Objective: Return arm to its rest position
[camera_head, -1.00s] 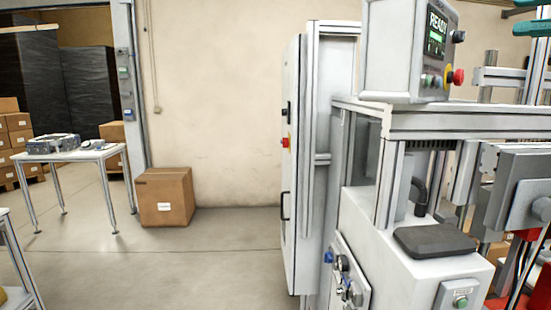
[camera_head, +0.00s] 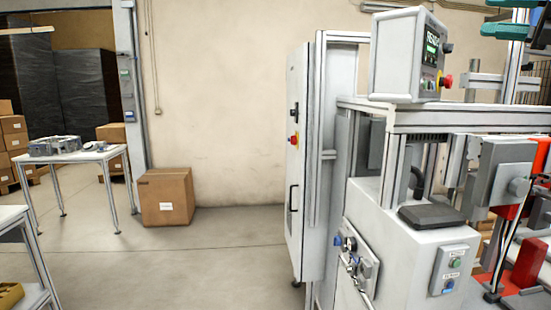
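Neither my arm nor my gripper shows in the head view, so its opening and anything it holds cannot be seen. No tape reel can be made out. The machine (camera_head: 400,240) stands at the right, with a grey frame, a dark pad (camera_head: 432,215) on top of its white housing, and red parts at the far right. A control box (camera_head: 400,52) with a lit green screen and a red button sits on top of its frame.
A white cabinet (camera_head: 302,160) stands left of the machine. A cardboard box (camera_head: 166,196) rests on the floor by the wall. A white table (camera_head: 95,153) holds grey parts. Another table (camera_head: 12,214) is cut off at left. The floor (camera_head: 200,262) between is clear.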

